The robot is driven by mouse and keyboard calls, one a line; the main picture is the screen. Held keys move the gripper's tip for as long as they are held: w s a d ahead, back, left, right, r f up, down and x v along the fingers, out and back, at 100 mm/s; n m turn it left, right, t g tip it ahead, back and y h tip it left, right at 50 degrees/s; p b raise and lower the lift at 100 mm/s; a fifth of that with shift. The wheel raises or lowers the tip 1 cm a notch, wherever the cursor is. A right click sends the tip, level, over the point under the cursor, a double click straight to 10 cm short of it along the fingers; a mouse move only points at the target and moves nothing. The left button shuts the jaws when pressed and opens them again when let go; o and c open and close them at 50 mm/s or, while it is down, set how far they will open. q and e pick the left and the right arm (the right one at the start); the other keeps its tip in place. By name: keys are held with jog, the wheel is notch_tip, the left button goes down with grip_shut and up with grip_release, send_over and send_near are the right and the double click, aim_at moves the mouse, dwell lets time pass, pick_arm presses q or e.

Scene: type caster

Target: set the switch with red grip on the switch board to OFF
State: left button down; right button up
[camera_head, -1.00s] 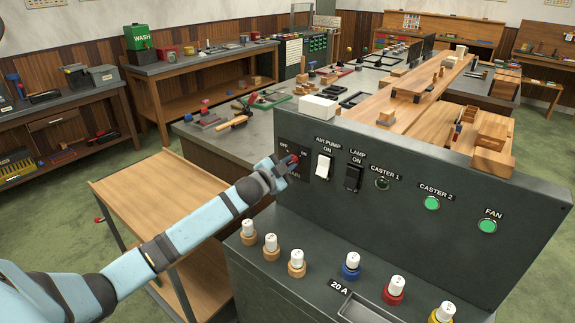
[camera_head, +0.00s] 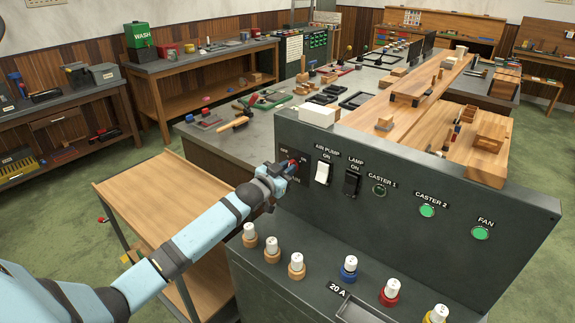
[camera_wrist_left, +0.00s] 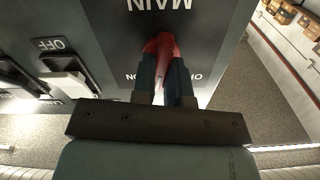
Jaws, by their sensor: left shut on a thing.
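The switch board (camera_head: 400,215) is a dark grey panel with a sloped front. Its MAIN switch, with a red grip (camera_head: 292,164), sits at the panel's left end. My left gripper (camera_head: 286,168) is shut on this grip and partly hides the switch and its labels. In the left wrist view the red grip (camera_wrist_left: 160,48) is between the two dark fingers (camera_wrist_left: 165,75), over the plate with upside-down MAIN lettering. ON and OFF lettering is partly covered at either side of the fingers. I cannot tell clearly which label the grip points to. My right gripper is out of view.
The white AIR PUMP switch (camera_head: 322,173) and black LAMP switch (camera_head: 351,183) are close to the right of the grip. Several fuse knobs (camera_head: 348,268) stand on the lower ledge. A wooden cart (camera_head: 150,205) stands left of the board.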

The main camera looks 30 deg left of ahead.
pick_arm(q)
jog(key=shift+a+n+p, duration=0.2)
jog(key=shift+n+p, duration=1.2)
jog(key=shift+n, duration=4.3)
jog(key=c, duration=1.1)
grip_release()
jog(key=shift+c, duration=0.2)
jog(key=shift+f, duration=0.1)
